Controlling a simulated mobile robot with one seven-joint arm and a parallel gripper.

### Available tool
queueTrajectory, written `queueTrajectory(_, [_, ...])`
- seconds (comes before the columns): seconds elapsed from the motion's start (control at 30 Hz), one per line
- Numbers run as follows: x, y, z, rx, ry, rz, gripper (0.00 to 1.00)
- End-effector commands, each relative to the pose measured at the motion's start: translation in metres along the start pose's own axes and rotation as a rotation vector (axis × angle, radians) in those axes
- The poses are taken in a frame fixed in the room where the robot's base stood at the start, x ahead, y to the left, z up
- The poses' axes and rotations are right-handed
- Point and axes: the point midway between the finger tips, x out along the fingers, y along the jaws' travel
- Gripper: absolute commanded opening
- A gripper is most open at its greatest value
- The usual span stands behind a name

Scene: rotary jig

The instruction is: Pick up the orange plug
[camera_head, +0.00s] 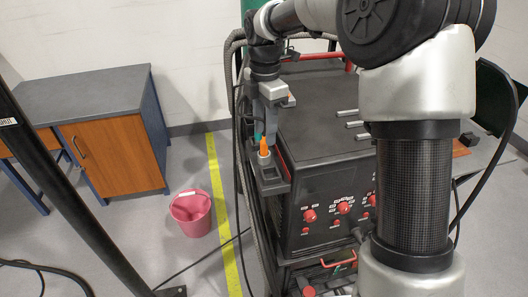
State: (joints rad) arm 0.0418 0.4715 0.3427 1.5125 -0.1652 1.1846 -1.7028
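The orange plug (264,147) stands upright, small in the head view. It is at the left edge of the black machine, above a small dark holder (270,178) with a grey top. My gripper (266,130) points down right over the plug, with its fingertips at about the plug's top. A teal strip shows beside the plug on the left. The fingers are small and partly overlap one another, so I cannot tell whether they are open or touch the plug. The plug's lower end is hard to make out against the holder.
The black welding machine (325,200) with red knobs is right of the plug. Metal rods (347,113) lie on its top. Dark cables hang left of the holder. A pink bucket (191,212) and a grey-topped cabinet (115,155) stand to the left, with open floor around the bucket.

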Motion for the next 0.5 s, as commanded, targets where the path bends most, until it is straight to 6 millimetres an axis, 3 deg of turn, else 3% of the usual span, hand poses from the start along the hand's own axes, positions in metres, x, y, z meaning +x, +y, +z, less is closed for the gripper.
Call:
queueTrajectory(0.23, [0.038,0.003,0.000,0.001,0.001,-0.004,0.38])
queueTrajectory(0.5, [0.048,0.003,0.000,0.000,0.000,-0.002,0.38])
